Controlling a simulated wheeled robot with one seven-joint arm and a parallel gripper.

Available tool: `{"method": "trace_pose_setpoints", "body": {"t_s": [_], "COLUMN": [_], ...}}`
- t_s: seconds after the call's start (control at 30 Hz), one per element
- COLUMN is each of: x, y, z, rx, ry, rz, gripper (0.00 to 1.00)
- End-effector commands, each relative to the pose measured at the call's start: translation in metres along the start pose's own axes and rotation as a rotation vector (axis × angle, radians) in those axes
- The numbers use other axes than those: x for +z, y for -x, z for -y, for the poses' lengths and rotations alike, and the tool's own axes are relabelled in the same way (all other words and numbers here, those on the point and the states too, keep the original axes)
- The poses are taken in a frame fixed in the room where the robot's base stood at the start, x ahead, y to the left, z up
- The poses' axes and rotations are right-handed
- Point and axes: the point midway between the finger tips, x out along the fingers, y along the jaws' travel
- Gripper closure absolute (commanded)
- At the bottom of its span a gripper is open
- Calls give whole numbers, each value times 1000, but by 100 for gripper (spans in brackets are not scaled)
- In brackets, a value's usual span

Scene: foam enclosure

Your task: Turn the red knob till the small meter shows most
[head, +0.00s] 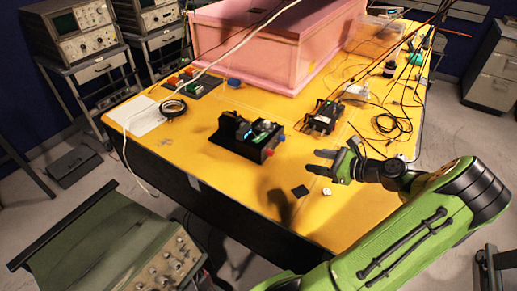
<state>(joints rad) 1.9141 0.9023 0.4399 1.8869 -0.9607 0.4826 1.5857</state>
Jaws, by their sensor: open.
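A black instrument box (240,140) stands on the yellow table near its front edge. A small red knob (269,152) shows at its right end, and another small red part is just behind it. A rounded, glassy part (264,128) is on top of the box; I cannot tell whether it is the small meter, and no reading is legible. My gripper (318,163) is open and empty above the table, to the right of the box and apart from the red knob. It comes in from the right, fingers pointing left.
A pink foam enclosure (245,55) fills the back of the yellow table (190,145). A black device (323,117) with wires stands behind my gripper. Loose cables (393,122) lie at right.

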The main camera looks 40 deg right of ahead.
Motion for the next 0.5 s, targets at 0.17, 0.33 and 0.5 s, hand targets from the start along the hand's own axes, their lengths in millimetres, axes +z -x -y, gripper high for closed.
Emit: {"method": "trace_pose_setpoints", "body": {"t_s": [0.17,0.33,0.5], "x": [-1,-2,-2], "y": [-36,-80,-122], "z": [-3,-4,-4], "rx": [10,11,10], "ry": [2,3,4], "rz": [1,0,-1], "gripper": [49,49,49]}}
